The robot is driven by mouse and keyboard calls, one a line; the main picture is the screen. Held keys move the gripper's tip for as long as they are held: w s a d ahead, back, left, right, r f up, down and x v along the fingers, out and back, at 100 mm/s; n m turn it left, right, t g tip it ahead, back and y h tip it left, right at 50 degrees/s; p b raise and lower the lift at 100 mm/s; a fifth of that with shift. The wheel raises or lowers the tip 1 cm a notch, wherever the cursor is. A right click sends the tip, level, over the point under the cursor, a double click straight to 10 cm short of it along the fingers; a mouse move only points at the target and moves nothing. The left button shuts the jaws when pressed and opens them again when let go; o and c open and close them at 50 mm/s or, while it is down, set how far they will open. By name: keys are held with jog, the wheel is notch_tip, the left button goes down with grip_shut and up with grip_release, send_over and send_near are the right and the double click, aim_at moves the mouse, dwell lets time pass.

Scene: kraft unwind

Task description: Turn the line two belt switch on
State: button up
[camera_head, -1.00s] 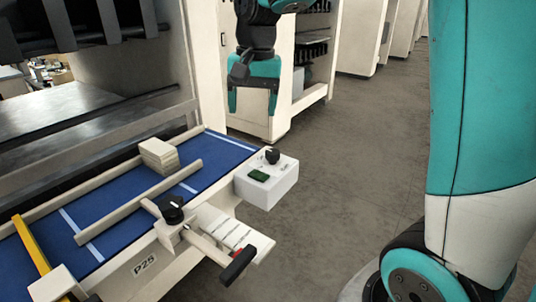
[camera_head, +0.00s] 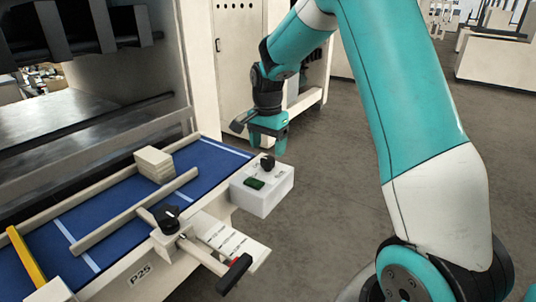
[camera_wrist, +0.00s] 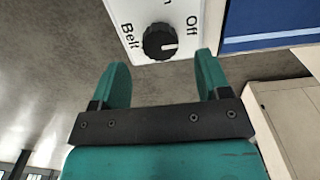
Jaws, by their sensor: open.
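A white switch box (camera_head: 262,190) stands at the right end of the blue belt, with a black knob (camera_head: 267,163) and a dark green patch on top. In the wrist view the knob (camera_wrist: 159,42) sits on a white panel with the words "Belt" and "Off", and a third label cut off at the top. The knob's white mark points right, on the "Off" side. My gripper (camera_head: 268,143) is above and just behind the box in the head view. It is open and empty, its fingertips (camera_wrist: 162,60) just short of the knob. No line number is readable.
Bare floor (camera_head: 345,150) lies to the right.

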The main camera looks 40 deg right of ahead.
aim_at(268, 159)
jog(key=shift+f, duration=2.05)
jog(key=c, duration=0.9)
